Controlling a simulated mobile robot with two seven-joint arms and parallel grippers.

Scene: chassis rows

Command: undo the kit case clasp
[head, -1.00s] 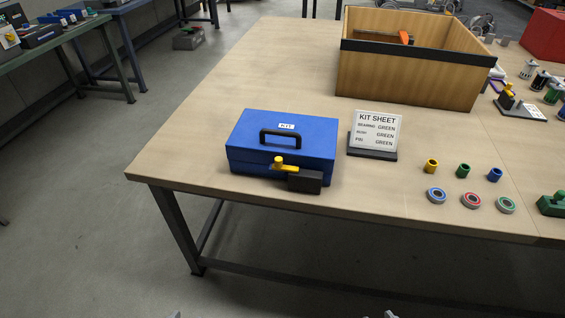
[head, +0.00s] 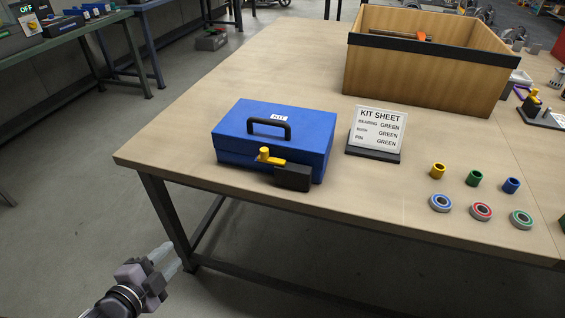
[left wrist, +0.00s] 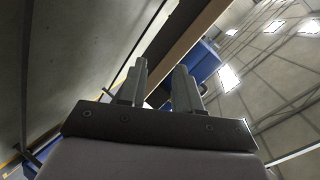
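The blue kit case (head: 240,148) sits shut on the workbench near its front left corner, its black handle (head: 270,125) on the lid. On its front is a yellow clasp lever (head: 268,156) with a black block (head: 292,177) beside it. My left gripper (head: 168,257) is in front of and below the table edge, lower left of the case, touching nothing. In the left wrist view its two fingers (left wrist: 160,70) stand apart and empty, and part of the blue case (left wrist: 203,62) shows beyond them. My right gripper is out of view.
A kit sheet stand (head: 377,133) stands right of the case. Several coloured bushings and bearings (head: 480,211) lie further right. A wooden crate (head: 425,85) stands at the back. The table's front edge (head: 230,190) lies between my left gripper and the case.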

